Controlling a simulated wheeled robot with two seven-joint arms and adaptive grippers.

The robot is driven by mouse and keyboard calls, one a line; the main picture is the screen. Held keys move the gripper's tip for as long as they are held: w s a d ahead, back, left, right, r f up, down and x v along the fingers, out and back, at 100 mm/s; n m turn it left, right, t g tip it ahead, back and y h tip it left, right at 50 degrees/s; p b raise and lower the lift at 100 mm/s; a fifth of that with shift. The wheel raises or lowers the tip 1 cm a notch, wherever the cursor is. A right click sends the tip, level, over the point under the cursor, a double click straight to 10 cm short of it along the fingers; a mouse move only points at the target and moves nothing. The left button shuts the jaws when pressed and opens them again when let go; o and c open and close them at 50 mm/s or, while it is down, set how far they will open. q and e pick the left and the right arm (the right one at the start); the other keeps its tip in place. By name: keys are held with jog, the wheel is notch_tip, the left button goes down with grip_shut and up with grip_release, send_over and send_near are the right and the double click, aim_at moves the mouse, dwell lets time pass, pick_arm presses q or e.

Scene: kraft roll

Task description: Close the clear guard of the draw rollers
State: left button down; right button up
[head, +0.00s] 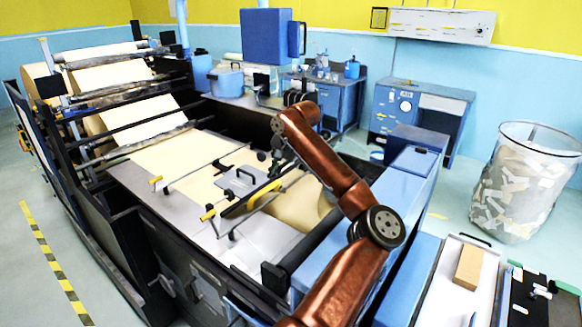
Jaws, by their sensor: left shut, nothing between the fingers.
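The paper machine (135,205) fills the left and middle, with a kraft web (205,160) running over its flat bed. My copper left arm reaches up from the bottom. My left gripper (277,160) is shut and empty, small and dark, pointing down above the bed behind the yellow handle. I cannot tell whether it touches anything. My right gripper is out of view.
Thin rods with yellow ends (155,181) stand over the bed. A grey plate with a handle (240,181) lies on it. Blue cabinets (415,160) flank the bed on the right. A bin of scraps (525,185) and a tray with a cardboard box (468,268) are farther right.

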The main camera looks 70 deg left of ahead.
pick_arm(q)
jog(key=f, duration=0.2)
jog(key=a+f+t+h+b, duration=0.1)
jog(key=f, duration=0.2)
jog(key=s+f+h+b, duration=0.1)
jog(key=f, duration=0.2)
jog(key=shift+a, duration=0.35)
jog(key=shift+w+f+b, duration=0.1)
jog(key=shift+f+b, duration=0.3)
jog(key=shift+f, duration=0.1)
jog(key=shift+a+f, duration=0.1)
jog(key=shift+f, duration=0.15)
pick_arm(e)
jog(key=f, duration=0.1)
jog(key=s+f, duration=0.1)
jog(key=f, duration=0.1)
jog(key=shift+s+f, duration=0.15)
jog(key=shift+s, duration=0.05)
